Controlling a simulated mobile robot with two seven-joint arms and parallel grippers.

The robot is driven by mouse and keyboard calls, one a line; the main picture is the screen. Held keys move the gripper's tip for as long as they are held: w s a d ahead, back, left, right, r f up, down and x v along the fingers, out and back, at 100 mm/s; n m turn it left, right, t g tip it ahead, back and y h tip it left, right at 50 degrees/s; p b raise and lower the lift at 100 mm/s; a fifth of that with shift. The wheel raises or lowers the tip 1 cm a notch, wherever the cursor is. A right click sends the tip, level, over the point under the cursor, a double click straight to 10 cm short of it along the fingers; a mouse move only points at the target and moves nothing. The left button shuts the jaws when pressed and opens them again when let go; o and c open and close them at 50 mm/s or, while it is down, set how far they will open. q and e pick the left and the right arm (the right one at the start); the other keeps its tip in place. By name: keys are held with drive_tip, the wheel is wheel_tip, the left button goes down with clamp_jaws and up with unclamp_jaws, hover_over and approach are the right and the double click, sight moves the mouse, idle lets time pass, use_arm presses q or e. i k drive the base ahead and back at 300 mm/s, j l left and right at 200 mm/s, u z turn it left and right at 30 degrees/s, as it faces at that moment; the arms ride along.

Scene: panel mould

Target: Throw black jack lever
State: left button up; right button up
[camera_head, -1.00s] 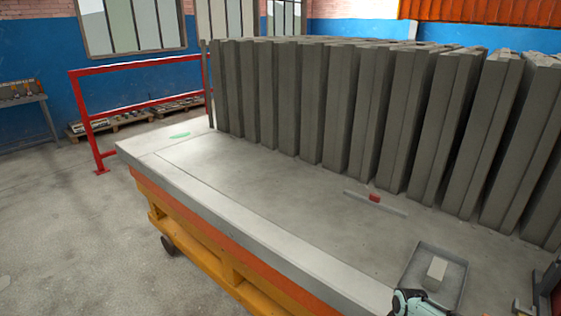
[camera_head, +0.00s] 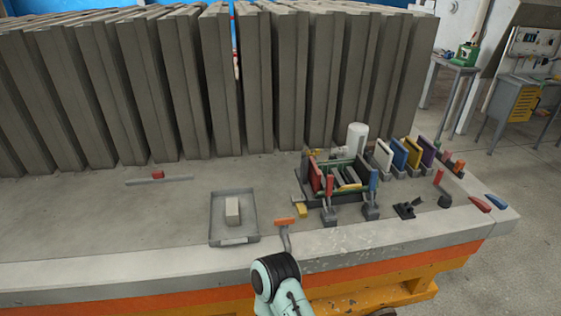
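A small black lever-like fitting (camera_head: 405,209) sits low on the bench near its front edge, right of the mould. I cannot tell for sure that it is the black jack lever. To its left stand two small grey-based jacks, one with a red upright handle (camera_head: 329,186) and one with a blue handle (camera_head: 373,180). To its right is a dark round base (camera_head: 444,201) with a red lever (camera_head: 438,177). A teal and black link of my arm shows at the bottom centre, in front of the bench. Neither gripper is visible.
Coloured panels (camera_head: 400,154) stand in a row behind right. A grey tray (camera_head: 214,222) holds a pale block (camera_head: 232,210). An orange-topped tool (camera_head: 285,221) lies near the front edge. Tall grey slabs (camera_head: 205,90) line the back.

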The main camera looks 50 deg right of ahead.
sight(422, 198)
drive_tip(key=z, duration=1.05)
drive_tip(key=l+z, duration=0.1)
drive_tip(key=z, duration=0.3)
drive_tip(key=i+z, duration=0.1)
drive_tip(key=z, duration=0.75)
drive_tip(key=i+z, duration=0.15)
drive_tip(key=z, duration=0.3)
drive_tip(key=i+z, duration=0.1)
drive_tip(key=u, duration=0.5)
drive_tip(key=i+l+u, duration=0.1)
drive_tip(key=u, duration=0.35)
drive_tip(key=l+u, duration=0.6)
drive_tip(key=u, duration=0.3)
drive_tip(key=l+u, duration=0.3)
drive_tip(key=l, duration=0.25)
drive_tip(key=k+l+u, duration=0.3)
drive_tip(key=l, duration=0.2)
drive_tip(key=i+l, duration=0.05)
drive_tip(key=i, duration=0.05)
